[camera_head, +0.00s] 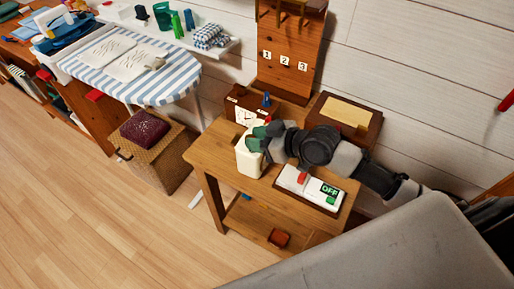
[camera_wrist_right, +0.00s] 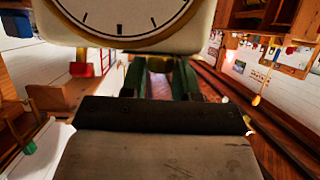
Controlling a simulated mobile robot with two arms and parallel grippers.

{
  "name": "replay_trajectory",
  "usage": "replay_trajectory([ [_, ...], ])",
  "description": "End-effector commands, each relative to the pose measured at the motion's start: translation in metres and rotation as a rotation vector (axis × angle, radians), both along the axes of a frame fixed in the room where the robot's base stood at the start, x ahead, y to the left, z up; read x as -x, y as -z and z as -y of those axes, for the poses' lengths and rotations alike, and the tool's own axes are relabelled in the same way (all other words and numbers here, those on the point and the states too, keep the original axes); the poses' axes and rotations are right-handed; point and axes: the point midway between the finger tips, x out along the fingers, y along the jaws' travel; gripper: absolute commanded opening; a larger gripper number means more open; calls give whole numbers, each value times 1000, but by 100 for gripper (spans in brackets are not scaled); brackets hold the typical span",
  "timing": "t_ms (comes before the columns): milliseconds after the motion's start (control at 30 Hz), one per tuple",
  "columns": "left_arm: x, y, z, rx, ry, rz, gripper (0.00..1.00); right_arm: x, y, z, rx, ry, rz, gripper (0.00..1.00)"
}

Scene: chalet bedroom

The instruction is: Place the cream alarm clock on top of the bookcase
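The cream alarm clock (camera_head: 249,160) stands upright on or just above the left part of the small wooden table (camera_head: 209,155). In the right wrist view its round white face (camera_wrist_right: 120,12) fills the top. My right gripper (camera_head: 262,136) reaches in from the right. Its green fingers (camera_wrist_right: 160,75) appear closed on a narrow part of the clock, and the clock hides the fingertips. A low wooden unit with books (camera_head: 24,84) at the left edge looks like the bookcase. My left gripper is not in view.
A panel with a red lever and an OFF label (camera_head: 311,186) lies on the table, beneath my right arm. A wicker box (camera_head: 160,164) and striped ironing board (camera_head: 165,85) are left. Floor in front is clear.

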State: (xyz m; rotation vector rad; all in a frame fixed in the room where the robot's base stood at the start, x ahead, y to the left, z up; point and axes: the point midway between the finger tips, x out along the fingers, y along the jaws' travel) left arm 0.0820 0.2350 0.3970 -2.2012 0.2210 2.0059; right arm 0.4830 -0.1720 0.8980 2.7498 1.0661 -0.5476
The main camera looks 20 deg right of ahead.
Motion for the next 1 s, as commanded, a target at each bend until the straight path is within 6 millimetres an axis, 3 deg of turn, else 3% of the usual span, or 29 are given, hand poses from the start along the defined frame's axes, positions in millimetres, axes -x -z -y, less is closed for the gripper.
replay_trajectory([
  [33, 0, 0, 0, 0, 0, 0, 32, 0, 0, 0, 0, 0, 0, 20],
  [167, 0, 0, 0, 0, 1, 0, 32, 0, 0, 0, 0, 0, 0, 0],
  [667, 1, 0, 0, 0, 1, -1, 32, 0, -4, 0, 0, 0, 5, 0],
  [1000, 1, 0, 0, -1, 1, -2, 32, -1, -28, 0, -1, -1, 6, 0],
])
